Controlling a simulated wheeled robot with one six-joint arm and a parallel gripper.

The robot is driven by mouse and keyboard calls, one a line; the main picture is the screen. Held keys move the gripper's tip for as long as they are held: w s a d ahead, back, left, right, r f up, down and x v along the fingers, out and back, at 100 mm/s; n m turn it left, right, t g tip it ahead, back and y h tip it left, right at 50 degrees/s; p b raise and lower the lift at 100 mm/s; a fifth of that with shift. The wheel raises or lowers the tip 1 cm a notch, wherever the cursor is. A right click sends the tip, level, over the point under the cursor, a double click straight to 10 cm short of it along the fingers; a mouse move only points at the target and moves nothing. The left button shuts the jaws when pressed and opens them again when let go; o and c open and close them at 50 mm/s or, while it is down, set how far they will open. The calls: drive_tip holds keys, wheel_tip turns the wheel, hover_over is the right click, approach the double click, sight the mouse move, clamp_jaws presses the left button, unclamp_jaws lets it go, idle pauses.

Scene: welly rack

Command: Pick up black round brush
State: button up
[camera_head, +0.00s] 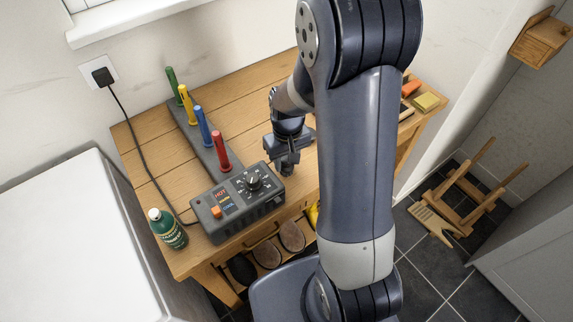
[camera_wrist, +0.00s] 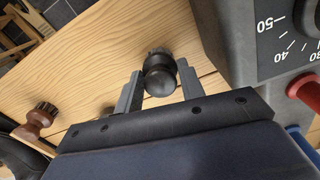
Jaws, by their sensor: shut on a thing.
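The black round brush (camera_wrist: 161,78) shows in the wrist view, its rounded dark end toward the camera and bristles at its far end. My gripper (camera_wrist: 159,92) is shut on it, with one grey finger on each side. In the head view my gripper (camera_head: 288,168) points down over the wooden bench (camera_head: 150,150), right of the control box. The brush cannot be made out there, hidden by my gripper. I cannot tell whether the brush touches the bench top.
A grey control box (camera_head: 238,205) stands close left of my gripper, with a rail of coloured pegs (camera_head: 203,140) behind it. A brown wooden brush (camera_wrist: 38,122) stands on the bench. A green bottle (camera_head: 167,229) stands at the front left corner.

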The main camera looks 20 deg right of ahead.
drive_tip(key=c, duration=0.4)
wheel_tip(320, 180, up, 10)
drive_tip(key=shift+r+b, duration=0.1)
drive_tip(key=shift+b, duration=0.3)
drive_tip(key=o, duration=0.4)
drive_tip(key=shift+c, duration=1.2)
